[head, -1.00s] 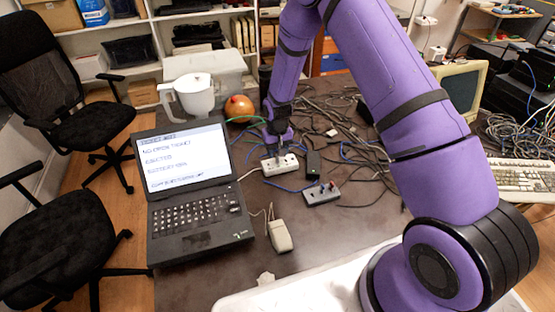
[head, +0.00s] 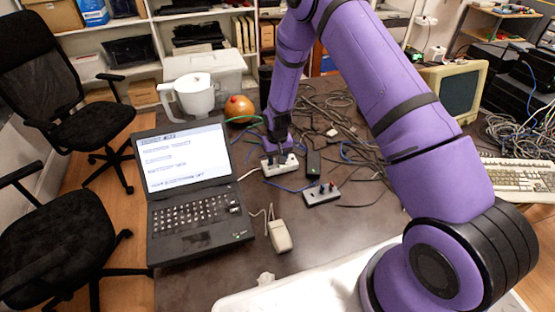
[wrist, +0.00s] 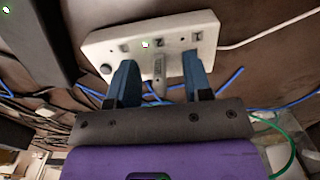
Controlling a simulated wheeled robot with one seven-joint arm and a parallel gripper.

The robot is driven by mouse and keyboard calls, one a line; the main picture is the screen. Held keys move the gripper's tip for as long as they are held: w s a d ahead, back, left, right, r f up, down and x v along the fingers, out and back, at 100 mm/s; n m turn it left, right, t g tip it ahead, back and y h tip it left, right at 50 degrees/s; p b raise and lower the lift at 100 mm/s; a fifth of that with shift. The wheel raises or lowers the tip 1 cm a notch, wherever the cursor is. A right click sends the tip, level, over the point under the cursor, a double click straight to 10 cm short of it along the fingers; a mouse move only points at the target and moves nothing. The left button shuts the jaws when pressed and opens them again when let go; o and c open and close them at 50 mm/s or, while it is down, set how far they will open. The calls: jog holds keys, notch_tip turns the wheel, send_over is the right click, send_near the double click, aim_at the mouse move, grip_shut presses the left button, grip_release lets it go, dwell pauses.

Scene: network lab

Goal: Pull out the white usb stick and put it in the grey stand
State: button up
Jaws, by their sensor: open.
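A white usb hub (head: 280,165) lies on the table right of the laptop; it fills the top of the wrist view (wrist: 125,35). The white usb stick (wrist: 159,75) stands at the hub's front edge, between my two blue fingers. In the head view my gripper hides the stick. My gripper (wrist: 155,82) is open at the hub, with one finger on each side of the stick and gaps between; it also shows in the head view (head: 279,151). The grey stand (head: 321,194) lies nearer and to the right, with small dark pieces on top.
A black adapter (head: 313,163) lies between hub and stand. Tangled cables (head: 350,130) cover the table behind and to the right. An open laptop (head: 190,190) is on the left, with a beige mouse (head: 280,236) near it. The table in front of the stand is mostly clear.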

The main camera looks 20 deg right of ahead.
dwell(0.5)
grip_shut()
jog(key=shift+r, duration=0.15)
jog(key=shift+r, duration=2.75)
jog(key=shift+r, duration=0.25)
jog(key=shift+r, duration=1.9)
